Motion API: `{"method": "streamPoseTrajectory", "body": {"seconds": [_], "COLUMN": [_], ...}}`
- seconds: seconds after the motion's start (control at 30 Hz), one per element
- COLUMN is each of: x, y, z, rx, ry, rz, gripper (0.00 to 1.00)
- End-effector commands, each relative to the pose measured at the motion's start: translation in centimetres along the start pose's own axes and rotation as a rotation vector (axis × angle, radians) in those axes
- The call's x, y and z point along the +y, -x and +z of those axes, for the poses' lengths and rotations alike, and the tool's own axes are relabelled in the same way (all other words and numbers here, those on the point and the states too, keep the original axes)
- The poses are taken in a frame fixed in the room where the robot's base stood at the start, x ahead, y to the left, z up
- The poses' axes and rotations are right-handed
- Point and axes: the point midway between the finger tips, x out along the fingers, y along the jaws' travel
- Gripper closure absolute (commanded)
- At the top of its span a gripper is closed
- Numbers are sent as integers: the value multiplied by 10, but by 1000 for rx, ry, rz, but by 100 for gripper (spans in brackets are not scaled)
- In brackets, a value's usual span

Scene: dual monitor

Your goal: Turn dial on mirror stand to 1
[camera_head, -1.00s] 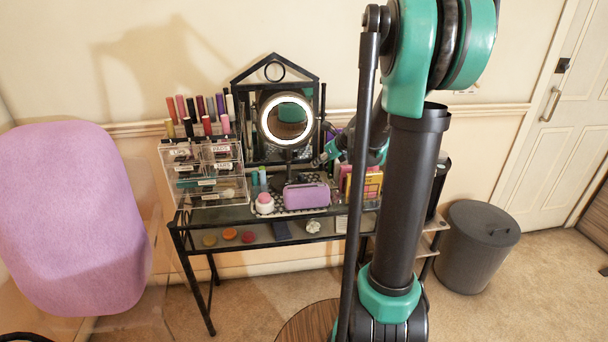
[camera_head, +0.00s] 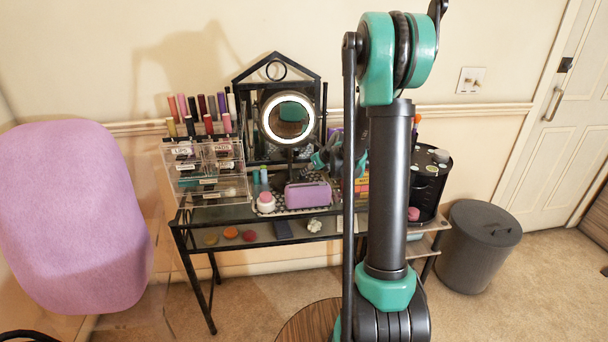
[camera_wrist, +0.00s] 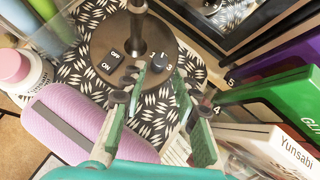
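The mirror stand has a round lit mirror (camera_head: 287,118) and, in the wrist view, a brown disc base (camera_wrist: 108,45) with a central post. OFF and ON are printed on the base's left side. A small dark dial (camera_wrist: 159,61) sits on its right side, with 1 and 3 legible beside it. I cannot tell clearly where the dial points. My gripper (camera_wrist: 163,74) is open, its two fingers apart with the tips close to the dial. Whether a finger touches it I cannot tell. In the head view my gripper (camera_head: 320,160) is small beside the stand.
A purple pouch (camera_head: 307,195) lies in front of the stand, near my left finger in the wrist view. A green box (camera_wrist: 285,100) and a white box marked Yunsabi (camera_wrist: 268,146) stand right. A clear drawer unit (camera_head: 205,168) is left on the table; a black organizer (camera_head: 432,180) is right.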

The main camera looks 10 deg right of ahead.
Motion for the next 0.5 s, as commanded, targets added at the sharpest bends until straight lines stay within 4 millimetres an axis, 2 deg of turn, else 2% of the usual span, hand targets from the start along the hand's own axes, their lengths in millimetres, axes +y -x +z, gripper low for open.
{"method": "streamPoseTrajectory", "body": {"seconds": [0.2, 0.5], "x": [0, 0], "y": [-33, -58], "z": [0, 0], "rx": [-1, 0], "ry": [1, 1], "rz": [1, 0], "gripper": [70, 70]}}
